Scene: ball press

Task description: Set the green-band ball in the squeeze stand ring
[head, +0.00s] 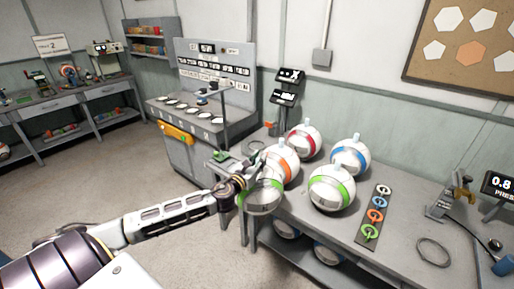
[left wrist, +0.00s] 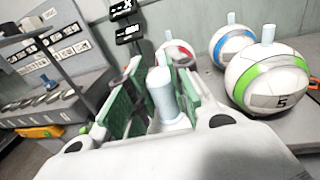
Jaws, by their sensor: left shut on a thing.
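My left gripper (head: 254,163) is shut on the pale upright knob (left wrist: 165,95) of a ball, between green-padded fingers in the left wrist view (left wrist: 150,90). In the head view a ball with a green band (head: 262,197) hangs below this gripper at the near left table edge, partly hidden by the arm. A second green-band ball (head: 332,189) rests on the table; it shows with a "5" in the left wrist view (left wrist: 268,80). A dark ring (head: 434,251) is at the table's right; I cannot tell whether it belongs to the squeeze stand. My right gripper is not in view.
Orange-band (head: 284,168), red-band (head: 304,142) and blue-band (head: 350,158) balls crowd the table's left half. A dark strip with several coloured rings (head: 374,216) lies mid-table. A brass-topped device (head: 446,201) and a press display (head: 499,186) stand at right. More balls sit below.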

